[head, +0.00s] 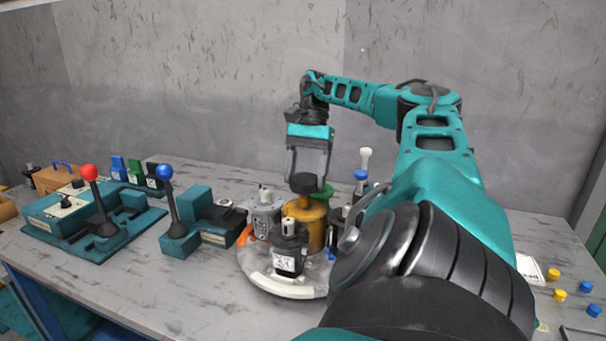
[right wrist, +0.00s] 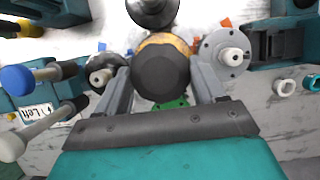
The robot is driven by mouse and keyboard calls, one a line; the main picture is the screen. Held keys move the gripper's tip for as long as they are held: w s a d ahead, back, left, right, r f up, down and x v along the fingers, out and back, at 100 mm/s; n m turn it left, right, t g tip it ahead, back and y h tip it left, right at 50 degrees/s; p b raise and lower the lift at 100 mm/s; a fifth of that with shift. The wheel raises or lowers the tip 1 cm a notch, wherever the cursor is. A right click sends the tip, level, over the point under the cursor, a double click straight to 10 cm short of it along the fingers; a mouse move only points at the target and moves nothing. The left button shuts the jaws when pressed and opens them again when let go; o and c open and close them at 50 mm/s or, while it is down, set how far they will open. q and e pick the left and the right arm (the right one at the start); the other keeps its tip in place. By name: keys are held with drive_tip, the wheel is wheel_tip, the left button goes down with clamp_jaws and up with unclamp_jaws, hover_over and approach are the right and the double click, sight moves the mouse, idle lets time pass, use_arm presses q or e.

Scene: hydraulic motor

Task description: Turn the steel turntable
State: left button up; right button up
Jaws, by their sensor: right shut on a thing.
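The steel turntable (head: 283,281) is a round, pale disc on the table in the middle of the head view. It carries a brass-coloured cylinder (head: 311,228) with a black knob on top, surrounded by several grey and black motor parts. My right gripper (head: 306,182) comes down from above, shut on the black knob (right wrist: 160,75) at the top of the brass cylinder. In the right wrist view its two fingers stand on either side of the knob. My arm hides the turntable's right part. My left gripper is not in view.
A red-knobbed lever (head: 89,173) and a blue-knobbed lever (head: 165,173) stand on teal bases to the left. Blue, green and black small blocks stand behind them. Yellow and blue caps (head: 558,294) lie at the right. The table's front left is clear.

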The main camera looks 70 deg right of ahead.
drive_tip(key=o, duration=1.5)
drive_tip(key=shift+r, duration=0.1)
drive_tip(key=p+v, duration=0.5)
drive_tip(key=v, duration=0.1)
drive_tip(key=shift+r, duration=0.1)
drive_tip(key=shift+d+r+p, duration=0.3)
drive_tip(key=shift+r+p, duration=0.2)
drive_tip(key=shift+p, duration=0.4)
drive_tip(key=shift+a+f, duration=0.1)
